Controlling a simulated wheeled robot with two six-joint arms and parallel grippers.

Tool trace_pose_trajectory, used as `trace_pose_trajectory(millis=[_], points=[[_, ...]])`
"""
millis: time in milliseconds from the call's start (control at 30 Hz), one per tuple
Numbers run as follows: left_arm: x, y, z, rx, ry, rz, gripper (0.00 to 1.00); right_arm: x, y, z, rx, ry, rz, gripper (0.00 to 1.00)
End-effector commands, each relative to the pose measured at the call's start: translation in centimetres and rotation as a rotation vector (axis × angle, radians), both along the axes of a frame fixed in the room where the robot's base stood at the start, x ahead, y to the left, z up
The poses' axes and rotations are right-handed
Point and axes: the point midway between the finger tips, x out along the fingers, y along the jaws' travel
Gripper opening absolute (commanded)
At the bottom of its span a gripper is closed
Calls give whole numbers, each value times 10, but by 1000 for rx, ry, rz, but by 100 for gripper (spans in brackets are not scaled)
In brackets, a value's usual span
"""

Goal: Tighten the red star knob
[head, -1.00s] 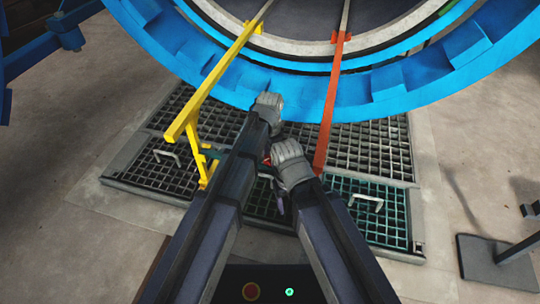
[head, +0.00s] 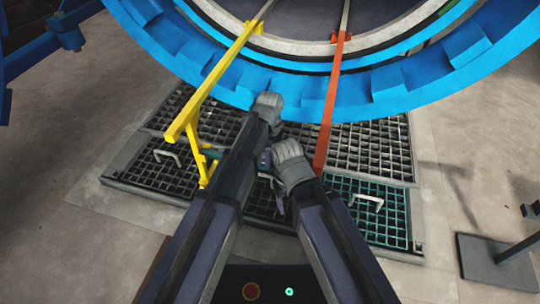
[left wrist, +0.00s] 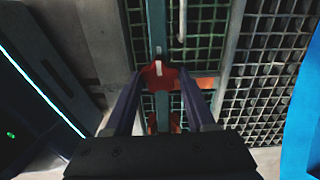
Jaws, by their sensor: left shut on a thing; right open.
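The red star knob (left wrist: 158,78) shows in the left wrist view, between the fingertips of my left gripper (left wrist: 160,70). That gripper is shut on it. A pale bar or mark lies across the knob's middle. In the head view the knob and the left fingers are hidden by my arm; only the grey wrist shows. My right gripper (head: 280,203) is lower and to the right in the head view, close beside my left arm. It is open, with its fingers mostly hidden under the wrist, and no object shows in it.
The large blue ring (head: 300,95) curves across the top. A yellow bar (head: 210,85) stands left of my arms and an orange bar (head: 327,110) right of them. Metal floor grating (head: 365,150) lies below. A dark stand (head: 495,262) is at the right.

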Motion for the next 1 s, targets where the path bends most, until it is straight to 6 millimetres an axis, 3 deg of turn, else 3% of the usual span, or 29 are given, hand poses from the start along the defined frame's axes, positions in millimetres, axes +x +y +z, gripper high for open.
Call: trace_pose_trajectory(millis=[667,700,933,1000], points=[[0,0,0,0,0,-52,0,0,0,0,0,0,0,65],[0,0,0,0,0,-52,59,0,0,0,0,0,0,65],[0,0,0,0,0,-51,85,0,0,0,0,0,0,65],[0,0,0,0,0,-51,86,0,0,0,0,0,0,65]])
